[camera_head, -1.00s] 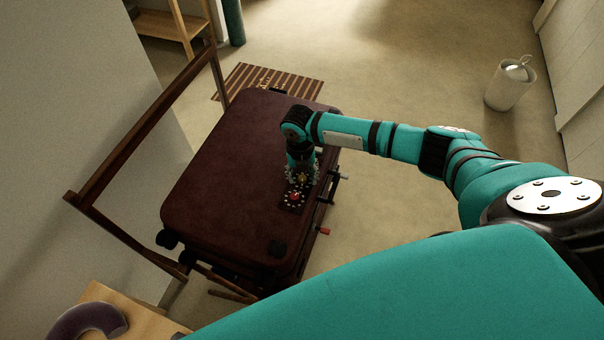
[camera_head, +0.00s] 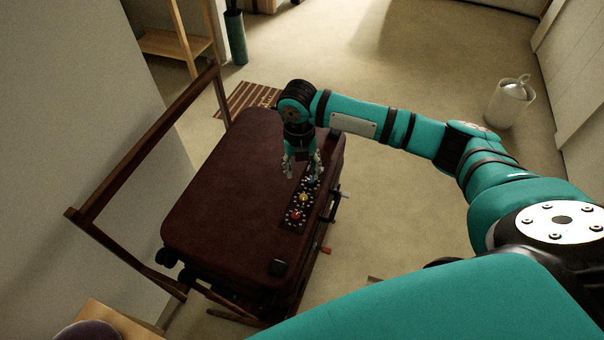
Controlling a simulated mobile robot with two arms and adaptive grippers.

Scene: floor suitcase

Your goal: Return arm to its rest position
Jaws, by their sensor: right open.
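My right arm (camera_head: 355,118) reaches in from the right, bent downward at its wrist over the suitcase. My right gripper (camera_head: 302,178) points down, its fingers apart with nothing visible between them. It is over the far end of a dark panel (camera_head: 291,225) with red and yellow knobs on the suitcase's right side. I cannot tell whether the fingertips touch the panel. The dark red suitcase (camera_head: 225,195) lies flat on a folding wooden stand. My left gripper is not in view.
The stand's wooden frame (camera_head: 140,150) rises on the left near the wall. A striped mat (camera_head: 245,98) lies behind the suitcase. A white bin (camera_head: 510,103) stands at the far right. A wooden shelf (camera_head: 170,42) is at the back left. The carpet between suitcase and bin is clear.

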